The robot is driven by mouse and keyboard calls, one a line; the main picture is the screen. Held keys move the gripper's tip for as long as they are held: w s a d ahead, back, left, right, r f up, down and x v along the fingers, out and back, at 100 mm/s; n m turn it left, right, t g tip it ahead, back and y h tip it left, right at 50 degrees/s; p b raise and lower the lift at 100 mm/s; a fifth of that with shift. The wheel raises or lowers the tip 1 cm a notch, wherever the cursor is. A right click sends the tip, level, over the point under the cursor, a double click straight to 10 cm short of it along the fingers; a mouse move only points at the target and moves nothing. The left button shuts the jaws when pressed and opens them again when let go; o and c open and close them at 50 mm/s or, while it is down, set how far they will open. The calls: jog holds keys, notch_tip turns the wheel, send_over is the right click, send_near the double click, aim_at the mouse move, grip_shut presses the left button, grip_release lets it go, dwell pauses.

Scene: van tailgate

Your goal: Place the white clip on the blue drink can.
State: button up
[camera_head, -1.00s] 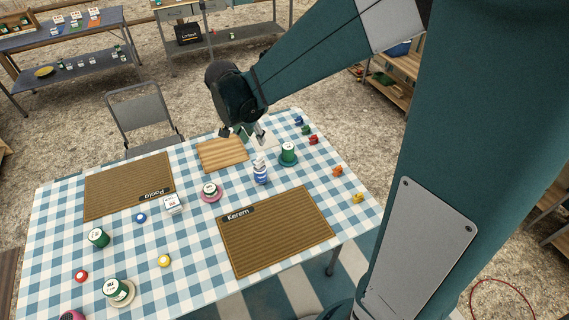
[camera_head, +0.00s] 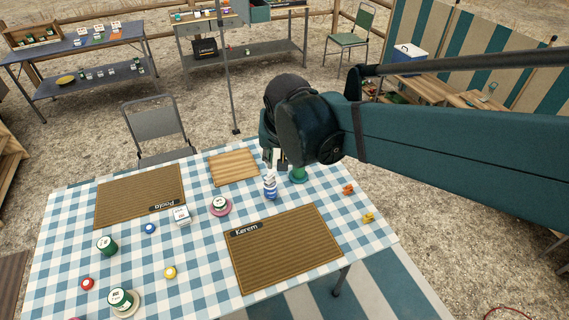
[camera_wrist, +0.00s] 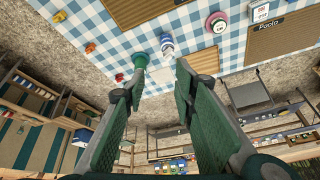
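The blue can also shows in the wrist view (camera_wrist: 167,45). My gripper (camera_head: 275,160) is above the table's far side, just behind the blue can in the head view. In the wrist view its two fingers (camera_wrist: 159,70) are spread apart, with nothing visible held between them. No separate white clip can be made out.
An orange clip (camera_head: 348,189) and a yellow clip (camera_head: 369,217) lie to the right. A pink coaster with a can (camera_head: 220,206), wooden board (camera_head: 233,167) and Kerem's mat (camera_head: 285,250) surround the blue can.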

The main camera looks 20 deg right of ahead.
jog(key=s+r+n+t+y, duration=0.1)
jog(key=s+n, duration=0.4)
jog(key=s, duration=0.6)
jog(key=shift+s+a+r+t, duration=0.3)
jog(key=shift+s+r+t, duration=0.1)
jog(key=shift+t, duration=0.3)
jog(key=shift+o, duration=0.6)
